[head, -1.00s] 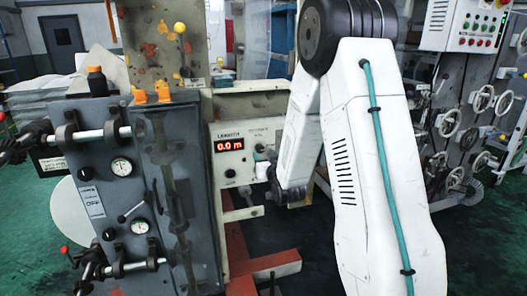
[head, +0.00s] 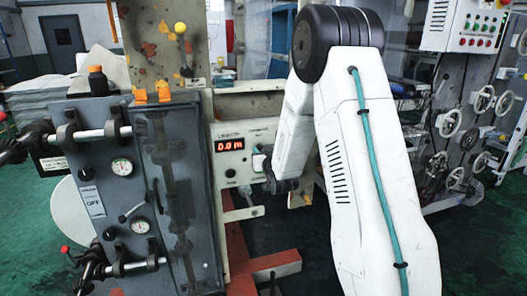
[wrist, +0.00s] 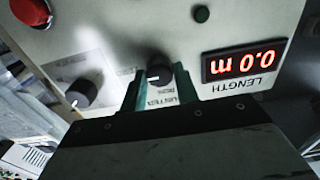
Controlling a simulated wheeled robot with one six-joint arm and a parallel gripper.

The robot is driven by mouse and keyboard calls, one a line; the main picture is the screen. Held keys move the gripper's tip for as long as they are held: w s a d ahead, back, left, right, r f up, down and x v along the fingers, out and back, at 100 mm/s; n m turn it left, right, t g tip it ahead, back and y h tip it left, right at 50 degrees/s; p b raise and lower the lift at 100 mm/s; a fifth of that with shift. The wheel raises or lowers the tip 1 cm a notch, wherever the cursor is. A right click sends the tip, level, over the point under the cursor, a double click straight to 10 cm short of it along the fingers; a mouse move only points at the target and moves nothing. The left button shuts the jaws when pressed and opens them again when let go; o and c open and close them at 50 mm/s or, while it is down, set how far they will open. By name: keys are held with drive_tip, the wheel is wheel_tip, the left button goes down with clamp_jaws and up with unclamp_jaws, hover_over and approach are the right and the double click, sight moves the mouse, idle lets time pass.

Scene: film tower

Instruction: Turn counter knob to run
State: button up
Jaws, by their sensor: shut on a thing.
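The counter knob (wrist: 159,74) is black with a short white mark and sits on the pale counter panel (wrist: 130,30), which appears upside down in the wrist view. My gripper (wrist: 158,84) has its two green fingers on either side of the knob and is shut on it. The white mark points toward the lower left in that view. The printed label beside the knob is partly covered by my fingers. The red length display (wrist: 241,60) reads 0.0 m; it also shows in the head view (head: 230,145). In the head view my arm and wrist hide the counter knob.
A second black knob (wrist: 82,93), a red button (wrist: 31,12) and a dark green button (wrist: 202,14) are close by on the panel. In the head view a grey cabinet with gauges (head: 121,166) and clamp bars stands left of the panel.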

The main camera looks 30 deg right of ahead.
drive_tip(key=shift+d+n, duration=0.15)
drive_tip(key=shift+n, duration=0.15)
drive_tip(key=n, duration=1.2)
drive_tip(key=shift+a+f+n, duration=0.1)
drive_tip(key=shift+a+n, duration=0.1)
drive_tip(key=shift+n, duration=2.4)
drive_tip(key=shift+f, duration=0.1)
drive_tip(key=o, duration=0.9)
drive_tip(key=shift+a, duration=0.1)
drive_tip(key=shift+o, duration=0.2)
